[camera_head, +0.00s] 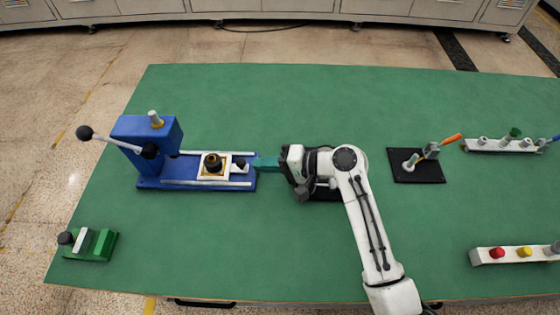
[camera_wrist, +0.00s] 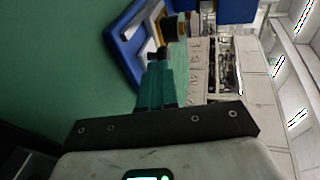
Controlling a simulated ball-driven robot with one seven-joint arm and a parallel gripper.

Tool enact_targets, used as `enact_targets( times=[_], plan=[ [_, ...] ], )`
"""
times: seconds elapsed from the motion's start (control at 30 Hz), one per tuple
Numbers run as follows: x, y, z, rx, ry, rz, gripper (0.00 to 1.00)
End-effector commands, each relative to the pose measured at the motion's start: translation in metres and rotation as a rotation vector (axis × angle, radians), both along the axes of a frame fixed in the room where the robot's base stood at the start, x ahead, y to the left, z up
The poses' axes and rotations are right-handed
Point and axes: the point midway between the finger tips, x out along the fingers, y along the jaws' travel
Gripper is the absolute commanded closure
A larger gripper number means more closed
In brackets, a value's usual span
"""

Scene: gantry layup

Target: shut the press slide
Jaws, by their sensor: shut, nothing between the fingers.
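The blue press (camera_head: 148,140) stands at the left of the table, with a black-knobbed lever at its upper left. Its slide, a white plate (camera_head: 222,172) with a dark and brass round part (camera_head: 213,162) on it, sits on the rails of the blue base, out to the right of the press body. A black knob (camera_head: 241,163) stands at the slide's right end. My gripper (camera_head: 262,163) is shut and empty, its teal fingers close to the knob from the right. In the wrist view the fingers (camera_wrist: 158,82) point at the knob (camera_wrist: 157,54); whether they touch it I cannot tell.
A green clamp block (camera_head: 92,244) lies at the front left. A black plate with an orange-handled clamp (camera_head: 416,165) is right of my arm. A white rack (camera_head: 500,145) and a button box (camera_head: 515,254) are at the right. The table's back middle is clear.

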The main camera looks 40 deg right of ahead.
Motion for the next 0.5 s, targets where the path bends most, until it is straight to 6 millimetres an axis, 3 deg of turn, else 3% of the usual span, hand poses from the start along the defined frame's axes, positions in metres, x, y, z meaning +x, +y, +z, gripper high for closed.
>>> enact_targets(
  times=[0.2, 0.5],
  plan=[
    [0.0114, 0.0101, -0.0047, -0.001, 0.000, 0.000, 1.00],
    [0.0122, 0.0108, -0.0051, 0.000, 0.000, -0.001, 1.00]
  ],
)
